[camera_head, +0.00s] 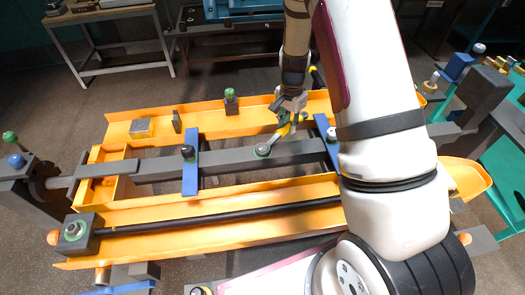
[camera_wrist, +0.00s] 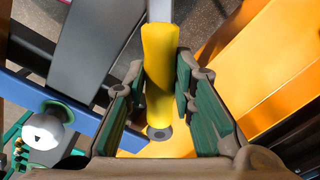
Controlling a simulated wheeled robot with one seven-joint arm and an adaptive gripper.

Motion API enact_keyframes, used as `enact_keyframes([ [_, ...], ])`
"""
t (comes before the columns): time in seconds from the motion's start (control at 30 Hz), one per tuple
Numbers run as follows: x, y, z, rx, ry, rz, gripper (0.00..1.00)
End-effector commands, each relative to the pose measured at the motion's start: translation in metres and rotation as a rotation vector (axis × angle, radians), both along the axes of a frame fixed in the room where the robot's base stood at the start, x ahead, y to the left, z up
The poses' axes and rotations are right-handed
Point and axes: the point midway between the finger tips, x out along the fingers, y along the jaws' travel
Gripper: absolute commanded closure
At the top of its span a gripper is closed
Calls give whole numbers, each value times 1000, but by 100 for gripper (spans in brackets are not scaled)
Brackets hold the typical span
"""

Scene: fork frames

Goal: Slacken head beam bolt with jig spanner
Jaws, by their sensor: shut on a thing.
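The jig spanner has a yellow handle (camera_wrist: 160,75) and a grey metal shaft. In the head view its yellow handle (camera_head: 285,130) slants down-left to a bolt (camera_head: 263,149) with a green ring on the grey beam (camera_head: 225,158). The spanner's head is at this bolt; I cannot tell whether it is fully seated. My gripper (camera_wrist: 160,105) is shut on the yellow handle, with green-padded fingers on both sides. In the head view my gripper (camera_head: 290,106) is above and right of the bolt.
The orange frame (camera_head: 150,215) surrounds the beam, with blue crossbars (camera_head: 190,178) carrying further bolts. A black rod (camera_head: 220,217) runs along the front. My arm hides the frame's right part.

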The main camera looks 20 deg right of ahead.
Motion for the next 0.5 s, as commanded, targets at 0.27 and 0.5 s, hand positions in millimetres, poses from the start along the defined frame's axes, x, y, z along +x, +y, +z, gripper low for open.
enact_keyframes([
  [0.27, 6, 3, 0, 1, -2, 44, 100],
  [0.5, 9, 4, 0, 1, -2, 78, 100],
])
